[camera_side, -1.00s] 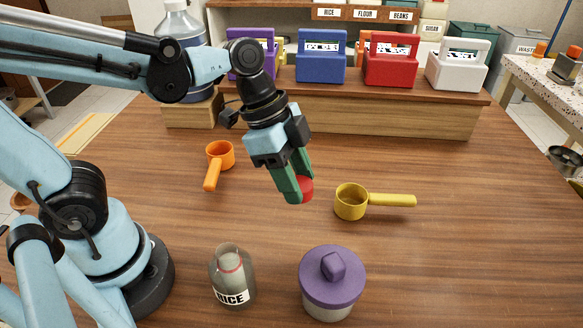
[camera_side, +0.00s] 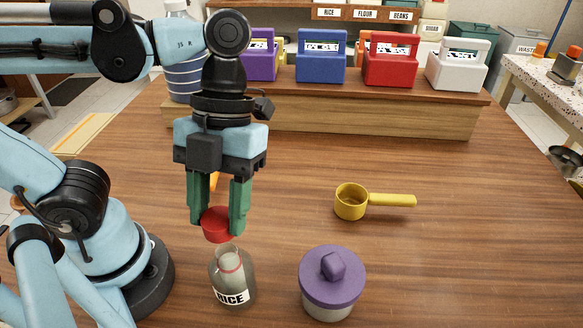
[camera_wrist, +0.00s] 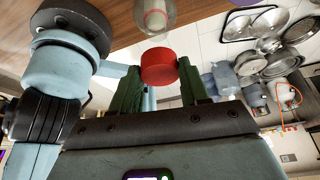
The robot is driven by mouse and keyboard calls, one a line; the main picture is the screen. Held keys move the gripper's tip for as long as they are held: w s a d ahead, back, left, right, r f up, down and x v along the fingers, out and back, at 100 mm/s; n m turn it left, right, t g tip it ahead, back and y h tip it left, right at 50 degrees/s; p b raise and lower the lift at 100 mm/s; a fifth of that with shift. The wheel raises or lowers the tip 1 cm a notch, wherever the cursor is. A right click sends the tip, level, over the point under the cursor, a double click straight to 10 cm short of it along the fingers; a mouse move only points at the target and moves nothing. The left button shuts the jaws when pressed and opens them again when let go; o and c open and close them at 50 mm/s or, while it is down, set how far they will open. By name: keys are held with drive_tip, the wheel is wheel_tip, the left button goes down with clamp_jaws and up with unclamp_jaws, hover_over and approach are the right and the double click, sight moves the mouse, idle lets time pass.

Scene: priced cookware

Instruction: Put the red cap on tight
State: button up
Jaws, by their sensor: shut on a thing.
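My gripper (camera_side: 219,225) points down with its green fingers shut on the red cap (camera_side: 216,223). The cap also shows between the fingers in the wrist view (camera_wrist: 158,66). The clear rice jar (camera_side: 232,278), with a "RICE" label, stands upright on the table just below the cap. In the side view the cap sits slightly up and left of the jar's neck. The wrist view shows the jar (camera_wrist: 155,14) past the cap with a gap in the picture. Whether the cap is centred over the mouth I cannot tell.
A jar with a purple lid (camera_side: 331,274) stands close to the right of the rice jar. A yellow scoop (camera_side: 351,202) lies farther back. An orange scoop (camera_side: 214,182) is mostly hidden behind my gripper. Coloured boxes (camera_side: 321,57) line the wooden shelf at the back.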

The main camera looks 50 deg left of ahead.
sight(226, 213)
drive_tip(key=shift+f, duration=2.3)
drive_tip(key=shift+f, duration=0.5)
drive_tip(key=m+y, duration=0.1)
drive_tip(key=m, duration=0.3)
drive_tip(key=shift+w+d+g+y, duration=0.1)
drive_tip(key=shift+d+g+y, duration=0.05)
drive_tip(key=shift+g+y, duration=0.25)
drive_tip(key=m+y, duration=0.1)
drive_tip(key=m, duration=0.2)
drive_tip(key=m+y, duration=0.1)
drive_tip(key=m, duration=0.2)
drive_tip(key=shift+d, duration=0.1)
drive_tip(key=o, duration=1.1)
drive_tip(key=shift+o, duration=0.2)
